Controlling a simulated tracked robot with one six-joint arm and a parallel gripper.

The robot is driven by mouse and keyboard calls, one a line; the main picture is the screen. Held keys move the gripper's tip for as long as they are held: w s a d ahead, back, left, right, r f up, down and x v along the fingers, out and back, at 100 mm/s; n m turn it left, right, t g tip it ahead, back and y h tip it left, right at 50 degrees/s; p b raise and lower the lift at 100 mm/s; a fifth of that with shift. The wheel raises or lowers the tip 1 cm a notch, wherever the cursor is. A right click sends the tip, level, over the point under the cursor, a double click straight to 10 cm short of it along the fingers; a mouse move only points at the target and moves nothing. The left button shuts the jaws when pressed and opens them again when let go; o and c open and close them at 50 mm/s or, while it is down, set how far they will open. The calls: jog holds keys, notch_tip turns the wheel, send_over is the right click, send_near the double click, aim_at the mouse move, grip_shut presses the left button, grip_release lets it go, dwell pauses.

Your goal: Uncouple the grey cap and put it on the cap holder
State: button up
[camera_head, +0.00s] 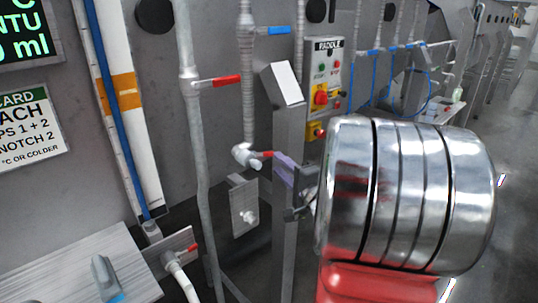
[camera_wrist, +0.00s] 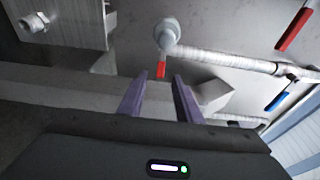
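A round grey fitting (camera_head: 243,155), which appears to be the grey cap on its coupling, sits at the low end of a ribbed white pipe. It shows in the wrist view (camera_wrist: 167,33) with a red lever (camera_wrist: 161,69) hanging towards me. My gripper (camera_wrist: 160,80) is open, its purple fingers spread either side of the lever's lower end, with nothing visibly held. In the head view my gripper (camera_head: 283,166) is right of the fitting. A metal plate with a short stub (camera_head: 248,216), perhaps the cap holder, is below; the stub also shows in the wrist view (camera_wrist: 36,22).
A grey post (camera_head: 285,150) with a slanted top stands close behind my gripper. A red lever (camera_head: 215,81) and a blue lever (camera_head: 272,30) sit on pipes above. A metal bench (camera_head: 65,265) is at lower left. A control box (camera_head: 322,75) is behind.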

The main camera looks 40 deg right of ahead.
aim_at(270, 155)
jog(key=x, duration=0.7)
jog(key=shift+w+d, duration=0.1)
jog(key=shift+w, duration=0.3)
jog(key=shift+c, duration=0.2)
